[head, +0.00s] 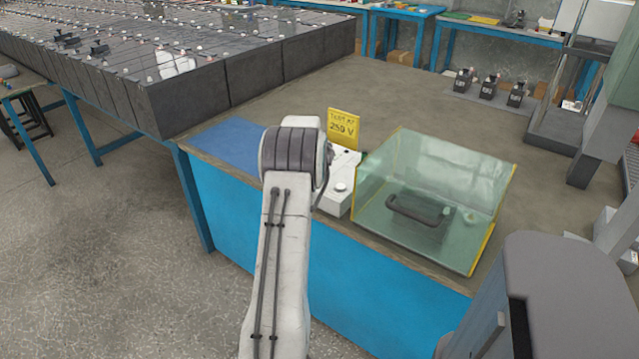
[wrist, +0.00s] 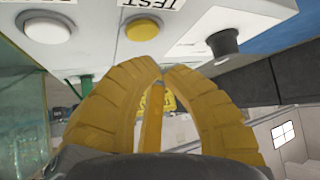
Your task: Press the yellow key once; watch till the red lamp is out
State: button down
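A white control box (head: 343,196) stands on the bench near its front edge, partly hidden behind my arm in the head view. The tips appear just below the yellow key; contact cannot be told. I see no red lamp glowing.
A yellow sign (head: 344,128) reading "250 V" stands behind the box. A clear greenish cover (head: 470,170) with a dark handle is close on the right. A blue mat (head: 228,142) lies left. Dark battery rows (head: 255,75) fill the back left.

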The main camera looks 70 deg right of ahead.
jog(key=shift+f+b, duration=0.35)
jog(key=shift+f, duration=0.1)
jog(key=c, duration=1.9)
grip_release()
grip_shut()
jog(key=shift+f+b, duration=0.9)
jog(key=shift+b, duration=0.05)
jog(key=shift+r, duration=0.15)
jog(key=shift+r+p, duration=0.45)
jog(key=shift+r, duration=0.25)
jog(key=shift+r, duration=0.15)
